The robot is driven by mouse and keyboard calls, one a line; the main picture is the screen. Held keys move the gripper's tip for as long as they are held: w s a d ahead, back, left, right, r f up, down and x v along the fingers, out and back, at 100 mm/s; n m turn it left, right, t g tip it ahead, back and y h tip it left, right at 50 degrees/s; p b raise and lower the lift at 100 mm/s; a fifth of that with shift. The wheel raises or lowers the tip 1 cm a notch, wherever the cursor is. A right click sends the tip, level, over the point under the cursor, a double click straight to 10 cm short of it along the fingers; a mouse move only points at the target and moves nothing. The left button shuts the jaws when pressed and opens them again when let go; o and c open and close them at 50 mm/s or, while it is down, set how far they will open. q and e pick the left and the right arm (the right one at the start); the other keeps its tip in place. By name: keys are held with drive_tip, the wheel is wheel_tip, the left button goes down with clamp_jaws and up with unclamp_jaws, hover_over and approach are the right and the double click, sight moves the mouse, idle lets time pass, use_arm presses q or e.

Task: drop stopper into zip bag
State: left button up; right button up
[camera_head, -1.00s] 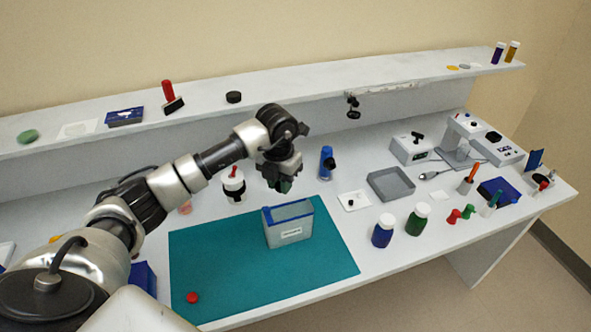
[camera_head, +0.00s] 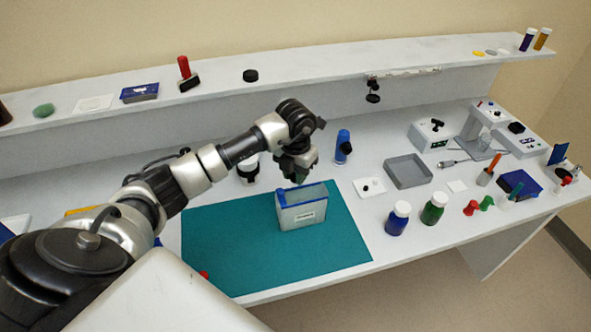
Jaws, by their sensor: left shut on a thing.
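The zip bag (camera_head: 302,212) stands upright on the teal mat, with a blue strip along its top edge and a white label on its front. My left gripper (camera_head: 297,178) points down just above and behind the bag's top edge. It is shut on a small dark thing, probably the stopper, which the fingers mostly hide. I cannot tell whether it is over the bag's mouth or behind it. My right gripper is not in view.
The teal mat (camera_head: 230,255) has free room around the bag. A blue bottle (camera_head: 343,147), a grey tray (camera_head: 408,171) and two capped jars, blue (camera_head: 397,220) and green (camera_head: 434,209), stand nearby.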

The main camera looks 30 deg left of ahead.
use_arm(q)
drive_tip(key=o, duration=1)
wheel_tip(320, 180, up, 11)
drive_tip(key=b, duration=0.3)
drive_tip(key=shift+f, duration=0.1)
